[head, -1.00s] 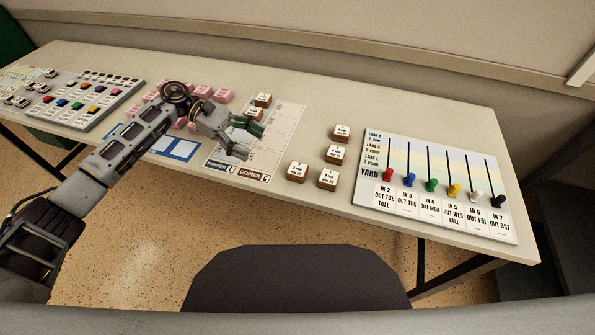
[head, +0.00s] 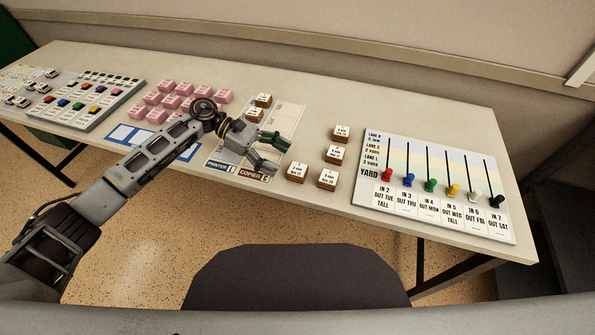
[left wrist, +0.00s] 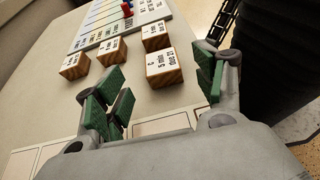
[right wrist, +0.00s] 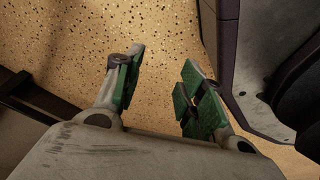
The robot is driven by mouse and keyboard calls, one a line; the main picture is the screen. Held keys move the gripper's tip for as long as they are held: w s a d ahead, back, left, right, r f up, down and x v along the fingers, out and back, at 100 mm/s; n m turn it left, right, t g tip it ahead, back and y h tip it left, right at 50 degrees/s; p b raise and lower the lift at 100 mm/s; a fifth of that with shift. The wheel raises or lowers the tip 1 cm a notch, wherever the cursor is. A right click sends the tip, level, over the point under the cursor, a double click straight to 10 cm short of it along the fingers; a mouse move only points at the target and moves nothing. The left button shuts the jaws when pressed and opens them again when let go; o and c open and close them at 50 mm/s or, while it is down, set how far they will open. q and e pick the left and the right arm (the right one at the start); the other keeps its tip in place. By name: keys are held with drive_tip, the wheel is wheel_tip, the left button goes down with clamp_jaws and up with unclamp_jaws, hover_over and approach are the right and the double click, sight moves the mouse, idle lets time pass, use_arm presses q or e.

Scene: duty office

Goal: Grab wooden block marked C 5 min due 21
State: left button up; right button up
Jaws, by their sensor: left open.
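The wooden block marked C 5 min due 21 (left wrist: 165,68) has a white label. It lies on the table close to its front edge, and it is the near left block of a loose group in the head view (head: 297,172). My left gripper (head: 275,152) is open and empty, just left of this block and over the printer and copier sheet. In the left wrist view, the block lies ahead, between the lines of the open green-padded fingers (left wrist: 165,85), apart from them. My right gripper (right wrist: 160,90) is open and empty above the speckled floor.
Three similar blocks stand near it: one (head: 327,179) to the right, others (head: 334,154) (head: 342,132) behind. The yard board (head: 365,190) with coloured pegs is further right. Two blocks (head: 263,100) lie behind my left gripper. Pink blocks (head: 168,102) are left. A chair (head: 295,280) stands in front.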

sight(294, 168)
drive_tip(key=shift+w, duration=0.1)
use_arm(q)
drive_tip(key=shift+s+d+f, duration=0.15)
drive_tip(key=shift+d+f, duration=0.15)
drive_tip(key=shift+d, duration=0.1)
drive_tip(key=x, duration=0.3)
drive_tip(key=shift+d+f, duration=0.15)
drive_tip(key=shift+f, duration=0.05)
drive_tip(key=shift+s+d+f+p, duration=0.15)
drive_tip(key=shift+s+d+p, duration=0.05)
drive_tip(key=shift+d+p, duration=0.1)
use_arm(e)
drive_tip(key=shift+s+d+f, duration=0.3)
drive_tip(key=shift+s, duration=0.05)
use_arm(q)
drive_tip(key=c, duration=0.9)
drive_tip(key=shift+c, duration=0.9)
use_arm(e)
drive_tip(key=shift+s, duration=0.3)
